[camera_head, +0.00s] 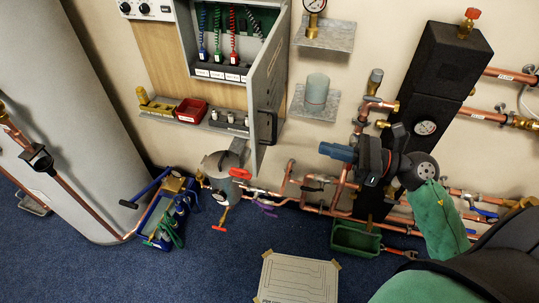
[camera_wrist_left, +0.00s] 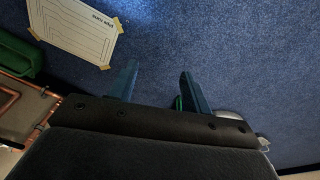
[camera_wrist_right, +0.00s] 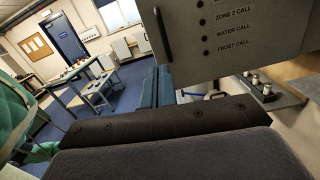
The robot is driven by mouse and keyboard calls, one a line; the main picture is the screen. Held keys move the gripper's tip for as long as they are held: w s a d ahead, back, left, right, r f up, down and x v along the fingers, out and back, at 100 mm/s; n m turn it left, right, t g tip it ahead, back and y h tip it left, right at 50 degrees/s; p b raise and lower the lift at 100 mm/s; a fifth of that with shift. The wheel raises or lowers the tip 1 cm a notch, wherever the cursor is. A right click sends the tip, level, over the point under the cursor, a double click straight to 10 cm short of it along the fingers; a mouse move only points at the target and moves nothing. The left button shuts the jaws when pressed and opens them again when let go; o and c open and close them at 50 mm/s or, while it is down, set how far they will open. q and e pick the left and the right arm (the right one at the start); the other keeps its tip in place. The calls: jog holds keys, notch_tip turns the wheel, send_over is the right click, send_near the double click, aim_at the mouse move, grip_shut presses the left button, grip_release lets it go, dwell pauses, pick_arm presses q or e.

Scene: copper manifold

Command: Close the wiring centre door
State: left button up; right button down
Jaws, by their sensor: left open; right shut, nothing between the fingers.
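The wiring centre (camera_head: 232,50) is a grey wall box in the head view, with coloured coiled wires inside. Its grey door (camera_head: 268,72) stands open, swung out from the box's right side. The right wrist view shows the door's panel (camera_wrist_right: 240,45) with call labels, up and right of the fingers. My right gripper (camera_head: 323,150) is shut and empty, right of and below the door in the head view, with a gap between them there. Its blue fingers (camera_wrist_right: 157,88) also show in the right wrist view. My left gripper (camera_wrist_left: 156,82) is open and empty above the blue carpet.
A shelf (camera_head: 232,127) with a red bin (camera_head: 191,110) and small fittings sits below the box. Copper pipes and valves (camera_head: 340,185) run along the wall below my right gripper. A blue tool tray (camera_head: 165,215) and a green bin (camera_head: 356,239) stand on the floor.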

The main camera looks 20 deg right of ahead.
jog(key=s+n+g, duration=0.1)
jog(key=p, duration=0.6)
send_near(256, 142)
jog(key=x, duration=0.6)
jog(key=shift+s+r, duration=0.1)
jog(key=shift+r, duration=0.05)
pick_arm(q)
jog(key=s+a+f, duration=0.2)
jog(key=f, duration=0.6)
jog(key=s+a+f, duration=0.2)
jog(key=s+f, duration=0.1)
jog(key=f, duration=0.5)
jog(key=shift+s+a+f+t+p, duration=0.2)
jog(key=shift+a+f+t+p, duration=0.15)
jog(key=shift+a+t, duration=0.05)
pick_arm(e)
jog(key=shift+w+a, duration=0.25)
jog(key=shift+a, duration=0.2)
jog(key=shift+w+h, duration=0.1)
jog(key=shift+h, duration=0.2)
